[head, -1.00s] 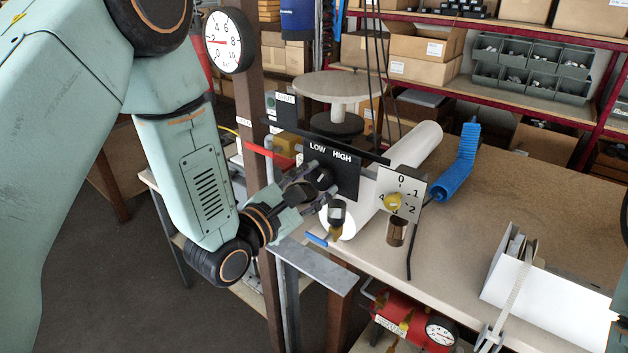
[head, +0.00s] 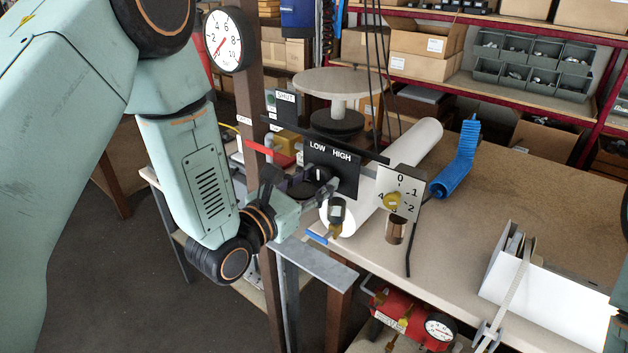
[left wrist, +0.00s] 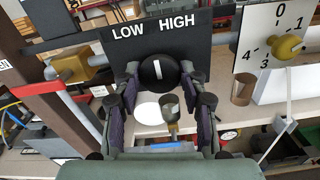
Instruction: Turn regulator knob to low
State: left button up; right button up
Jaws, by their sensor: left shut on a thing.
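The regulator knob (left wrist: 157,72) is round and black with a white pointer line. It sits on a black panel (left wrist: 195,44) lettered LOW at left and HIGH at right. In the left wrist view the line stands nearly upright, leaning slightly left, between the two words. My left gripper (left wrist: 160,82) is shut on the knob, one finger at each side. In the head view the left gripper (head: 308,187) partly covers the knob (head: 321,175). My right gripper is not in view.
A white dial plate (head: 401,190) with a brass knob stands just right of the panel. A red lever (head: 268,153) and brass valve are at left. A round gauge (head: 229,40) hangs on the post. A white pipe (head: 415,143) lies behind. The bench's middle is clear.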

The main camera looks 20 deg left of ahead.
pick_arm(q)
jog(key=shift+w+r, duration=0.15)
jog(key=shift+r, duration=0.2)
jog(key=o, duration=1.1)
jog(key=shift+f, duration=0.2)
jog(key=shift+o, duration=0.2)
jog(key=shift+s+a, duration=0.1)
jog(key=shift+s, duration=0.2)
jog(key=v, duration=1.1)
jog(key=shift+s, duration=0.25)
